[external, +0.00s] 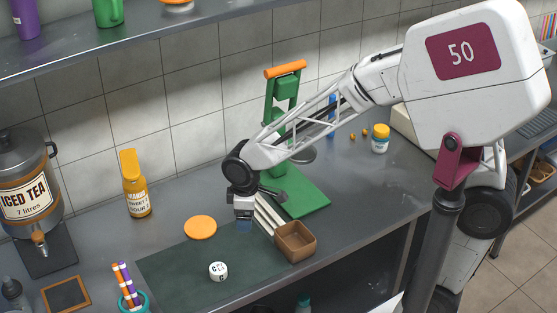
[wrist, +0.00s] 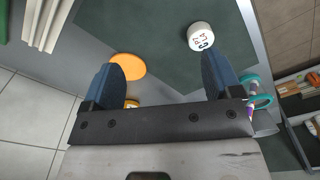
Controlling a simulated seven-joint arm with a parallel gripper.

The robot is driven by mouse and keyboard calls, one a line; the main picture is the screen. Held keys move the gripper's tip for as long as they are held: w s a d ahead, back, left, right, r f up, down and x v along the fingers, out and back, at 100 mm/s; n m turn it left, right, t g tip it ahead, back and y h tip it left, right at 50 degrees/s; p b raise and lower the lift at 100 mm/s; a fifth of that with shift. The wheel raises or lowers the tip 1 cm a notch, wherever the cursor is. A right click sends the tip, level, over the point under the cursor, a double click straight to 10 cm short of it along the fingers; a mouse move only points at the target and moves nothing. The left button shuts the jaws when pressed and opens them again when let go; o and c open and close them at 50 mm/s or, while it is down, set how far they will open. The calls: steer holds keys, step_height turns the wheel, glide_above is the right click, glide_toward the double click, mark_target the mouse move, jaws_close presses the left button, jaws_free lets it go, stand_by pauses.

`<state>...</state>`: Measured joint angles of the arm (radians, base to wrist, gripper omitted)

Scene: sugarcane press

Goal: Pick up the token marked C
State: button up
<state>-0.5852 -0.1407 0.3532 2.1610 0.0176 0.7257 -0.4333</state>
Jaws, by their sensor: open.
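The token marked C (external: 218,271) is a small white round piece with dark lettering on its top and side. It sits on the dark green mat (external: 165,270). In the wrist view the token (wrist: 201,37) lies ahead of the right fingertip, apart from it. My gripper (external: 244,225) is above the counter, up and to the right of the token in the external view. In the wrist view my gripper (wrist: 168,62) has its two blue fingers spread, with nothing held between them.
An orange disc (external: 200,228) lies by the mat's back edge. A brown tray (external: 295,242) and pale sticks (external: 265,214) are right of the gripper. The mat around the token is clear.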

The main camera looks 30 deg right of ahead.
mark_target(218, 268)
steer(key=a+f+n, duration=0.1)
steer(key=a+f, duration=0.1)
steer(key=a, duration=0.1)
steer(key=s+a+f+n, duration=0.1)
steer(key=a+f, duration=0.2)
steer(key=a, duration=0.1)
steer(key=a+f+n, duration=0.1)
steer(key=a+f, duration=0.2)
steer(key=shift+s+a+g, duration=0.3)
steer(key=shift+s+a, duration=0.05)
steer(key=shift+s, duration=0.05)
steer(key=shift+f, duration=1.25)
steer(key=shift+w+d+f, duration=0.1)
steer(key=shift+f, duration=2.55)
steer(key=c, duration=1)
